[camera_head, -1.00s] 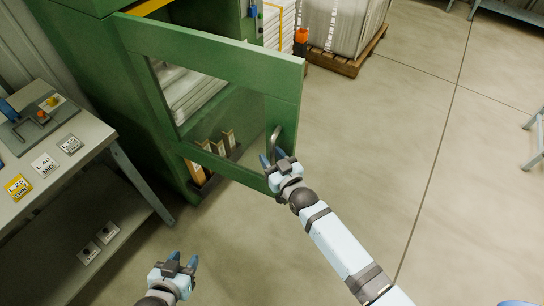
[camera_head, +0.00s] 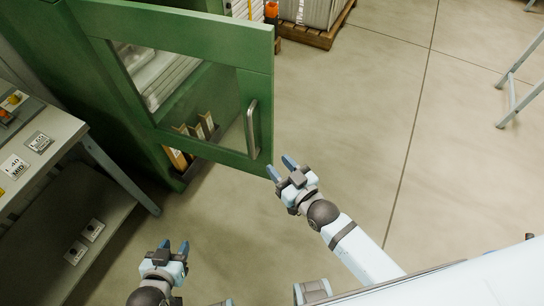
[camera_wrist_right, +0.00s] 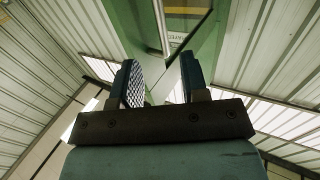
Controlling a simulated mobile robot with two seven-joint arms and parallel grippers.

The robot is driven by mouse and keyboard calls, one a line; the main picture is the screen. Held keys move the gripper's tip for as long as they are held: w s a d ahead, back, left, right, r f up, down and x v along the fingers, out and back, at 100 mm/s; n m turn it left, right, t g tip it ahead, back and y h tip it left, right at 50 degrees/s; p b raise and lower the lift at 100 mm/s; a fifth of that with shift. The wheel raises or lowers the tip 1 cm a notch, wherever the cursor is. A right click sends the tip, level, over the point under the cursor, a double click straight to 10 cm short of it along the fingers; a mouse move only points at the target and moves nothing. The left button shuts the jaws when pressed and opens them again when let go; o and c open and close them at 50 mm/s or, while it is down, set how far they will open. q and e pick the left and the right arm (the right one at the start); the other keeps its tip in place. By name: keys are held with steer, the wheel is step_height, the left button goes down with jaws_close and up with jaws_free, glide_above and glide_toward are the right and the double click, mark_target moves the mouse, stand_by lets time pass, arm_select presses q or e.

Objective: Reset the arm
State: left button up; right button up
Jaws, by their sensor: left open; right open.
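My right gripper (camera_head: 281,166) is in the middle of the head view. It is open and empty, just right of the lower corner of the green door and apart from its handle. In the right wrist view its two fingers (camera_wrist_right: 160,82) stand apart with nothing between them. My left gripper (camera_head: 174,248) is at the bottom left of the head view, open and empty above the floor. The green door (camera_head: 190,22) with a clear window stands swung open from the green cabinet. Its metal handle (camera_head: 252,130) is free.
A grey table (camera_head: 62,130) with label cards and a lower shelf stands at the left. A pallet (camera_head: 318,36) with a wrapped load is at the top. A metal stand (camera_head: 512,95) is at the right. The floor between is clear.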

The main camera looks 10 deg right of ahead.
steer(key=shift+s, duration=0.1)
stand_by(0.5)
steer(key=s+d+f+m+g+h+p, duration=0.1)
steer(key=s+d+f+g+h+p, duration=0.2)
steer(key=s+d, duration=0.5)
steer(key=s+f+g+h, duration=0.1)
steer(key=s+f+g, duration=0.1)
steer(key=s, duration=0.2)
steer(key=shift+s+d+f+m+g, duration=0.2)
steer(key=shift+d+f+m+g, duration=0.1)
steer(key=shift+d+m, duration=0.1)
steer(key=shift+r, duration=0.1)
